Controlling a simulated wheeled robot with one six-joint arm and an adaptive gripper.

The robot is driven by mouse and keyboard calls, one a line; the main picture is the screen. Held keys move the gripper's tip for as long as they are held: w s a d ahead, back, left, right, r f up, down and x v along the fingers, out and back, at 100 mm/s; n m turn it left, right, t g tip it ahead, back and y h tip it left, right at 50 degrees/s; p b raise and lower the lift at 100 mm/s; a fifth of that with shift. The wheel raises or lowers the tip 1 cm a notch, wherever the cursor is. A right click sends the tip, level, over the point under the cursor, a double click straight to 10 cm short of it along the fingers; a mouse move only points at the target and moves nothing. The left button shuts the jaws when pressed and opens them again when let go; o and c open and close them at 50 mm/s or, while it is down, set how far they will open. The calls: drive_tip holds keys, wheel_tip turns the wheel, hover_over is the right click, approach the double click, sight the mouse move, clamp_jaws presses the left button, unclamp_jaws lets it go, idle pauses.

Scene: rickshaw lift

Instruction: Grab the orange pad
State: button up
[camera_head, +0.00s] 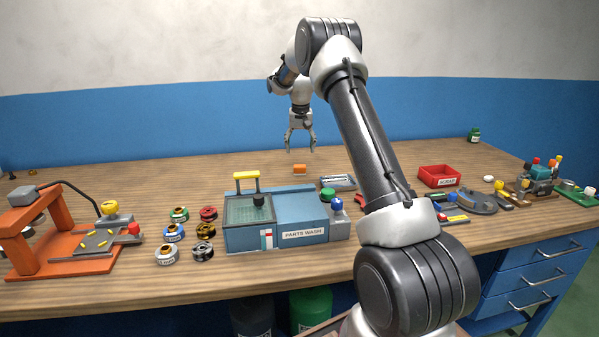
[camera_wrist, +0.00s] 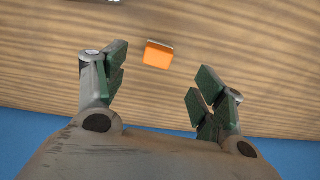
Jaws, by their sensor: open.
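The orange pad (camera_head: 299,169) is a small block lying on the wooden bench, behind the parts washer in the head view. In the wrist view the orange pad (camera_wrist: 158,54) lies flat, between and a little beyond the open fingers, with a grey strip along one edge. My gripper (camera_head: 300,150) hangs pointing down above the bench, close over the pad in the head view. It also shows in the wrist view (camera_wrist: 160,88), with its two green-padded fingers apart and nothing between them. The exact height above the pad is hard to tell.
A blue parts washer (camera_head: 290,222) stands in front of the pad. A small grey-blue tray (camera_head: 338,182) lies right of it. A red scrap bin (camera_head: 438,177) stands further right. Coloured spools (camera_head: 173,233) and an orange frame (camera_head: 65,265) are at left. Bare bench lies left of the pad.

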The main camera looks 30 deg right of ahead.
sight(300, 166)
drive_tip(key=f, duration=0.1)
drive_tip(key=w+f, duration=0.1)
drive_tip(key=f, duration=0.1)
drive_tip(key=w+d+f, duration=0.1)
drive_tip(key=f, duration=0.1)
drive_tip(key=shift+f, duration=0.15)
drive_tip(key=f, duration=0.3)
drive_tip(key=w+f, duration=0.1)
drive_tip(key=f, duration=0.1)
drive_tip(key=shift+d+f, duration=0.15)
drive_tip(key=shift+f, duration=0.1)
drive_tip(key=shift+s, duration=0.1)
drive_tip(key=c, duration=1.1)
